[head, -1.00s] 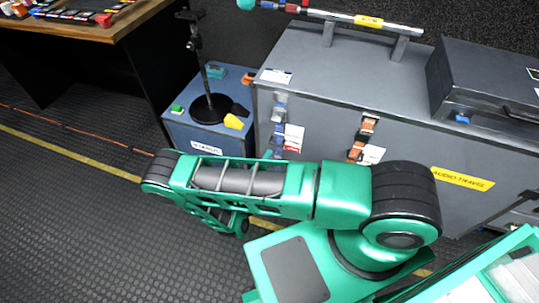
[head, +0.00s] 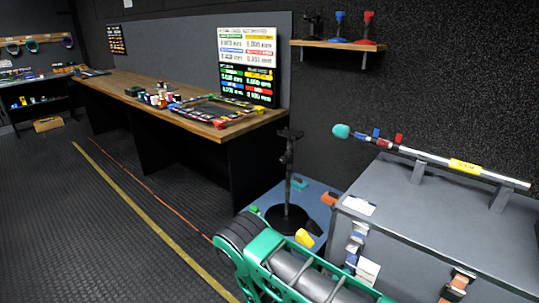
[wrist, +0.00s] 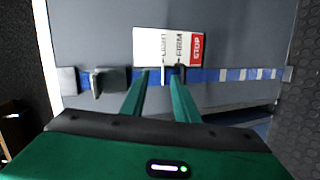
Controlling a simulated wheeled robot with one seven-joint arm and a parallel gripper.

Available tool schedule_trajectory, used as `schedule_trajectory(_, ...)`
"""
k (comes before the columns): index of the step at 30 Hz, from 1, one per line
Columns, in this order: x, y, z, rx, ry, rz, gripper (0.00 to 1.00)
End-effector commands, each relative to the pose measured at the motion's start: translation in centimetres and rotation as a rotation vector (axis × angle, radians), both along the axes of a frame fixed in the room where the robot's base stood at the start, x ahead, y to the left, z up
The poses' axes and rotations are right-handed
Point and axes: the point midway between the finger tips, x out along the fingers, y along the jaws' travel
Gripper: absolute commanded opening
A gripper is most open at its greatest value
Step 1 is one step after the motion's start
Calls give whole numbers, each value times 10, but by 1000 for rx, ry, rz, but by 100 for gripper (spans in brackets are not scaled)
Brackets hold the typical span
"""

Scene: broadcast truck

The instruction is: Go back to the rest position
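My gripper (wrist: 162,75) shows in the wrist view, its two green fingers apart with a gap between them. No object is clearly held. The fingers point at a grey case front (wrist: 100,30) with a blue strap (wrist: 225,74) across it. A white and red label (wrist: 168,46) sits just above the strap, beyond the fingertips. Whether the tips touch the strap I cannot tell. In the head view only part of my green arm shows at the bottom; my gripper is outside that view.
A large grey case (head: 420,215) stands right, with a microphone pole (head: 430,157) on supports. A blue box (head: 260,203) carries a black stand (head: 288,185).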

Motion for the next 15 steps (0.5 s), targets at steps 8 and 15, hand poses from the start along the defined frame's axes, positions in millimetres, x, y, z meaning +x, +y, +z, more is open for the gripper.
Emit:
schedule_trajectory(8, 3, -42, 73, 134, 6, -266, 28)
schedule_trajectory(15, -10, -80, 130, 261, 22, -472, 28)
